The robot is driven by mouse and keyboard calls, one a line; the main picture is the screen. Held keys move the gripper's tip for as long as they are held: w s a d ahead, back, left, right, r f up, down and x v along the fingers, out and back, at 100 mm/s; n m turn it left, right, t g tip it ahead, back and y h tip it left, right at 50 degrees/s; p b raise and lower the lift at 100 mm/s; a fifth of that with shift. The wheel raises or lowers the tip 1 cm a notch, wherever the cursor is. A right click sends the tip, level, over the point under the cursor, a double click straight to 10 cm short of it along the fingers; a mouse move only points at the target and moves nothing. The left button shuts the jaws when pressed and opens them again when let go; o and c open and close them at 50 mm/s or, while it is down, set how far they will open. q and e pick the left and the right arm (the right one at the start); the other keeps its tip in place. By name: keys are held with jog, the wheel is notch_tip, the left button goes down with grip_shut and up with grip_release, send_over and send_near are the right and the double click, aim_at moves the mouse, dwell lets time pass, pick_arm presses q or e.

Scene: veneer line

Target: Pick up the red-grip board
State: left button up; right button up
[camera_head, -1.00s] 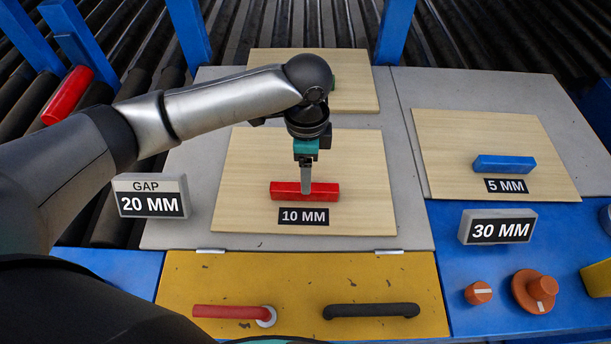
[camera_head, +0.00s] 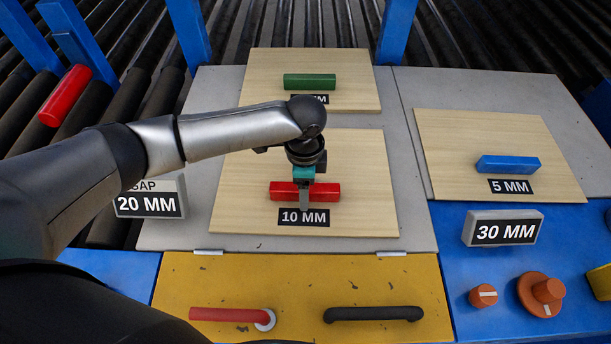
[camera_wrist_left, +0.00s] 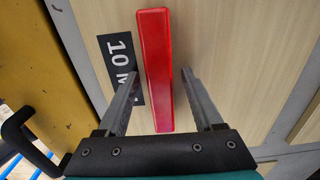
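The red-grip board (camera_head: 355,215) is a pale wood panel lying on the grey table, with a red bar grip (camera_head: 326,190) and a "10 MM" label. My left gripper (camera_head: 304,205) is over this grip in the head view. In the left wrist view the red grip (camera_wrist_left: 155,70) runs between the two fingers of my left gripper (camera_wrist_left: 160,85), with a gap on each side. The fingers are open and hold nothing. How far the fingertips are above the board is hard to tell. My right gripper is not in view.
A green-grip board (camera_head: 358,96) lies behind, and a blue-grip board (camera_head: 460,150) labelled "5 MM" lies to the right. Signs reading "20 MM" (camera_head: 148,205) and "30 MM" (camera_head: 503,232) stand near the front. A yellow panel (camera_head: 300,275) with two handles is in front.

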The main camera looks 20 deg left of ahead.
pick_arm(q)
grip_shut()
dwell(0.3)
jog(key=shift+w+r, duration=0.1)
dwell(0.8)
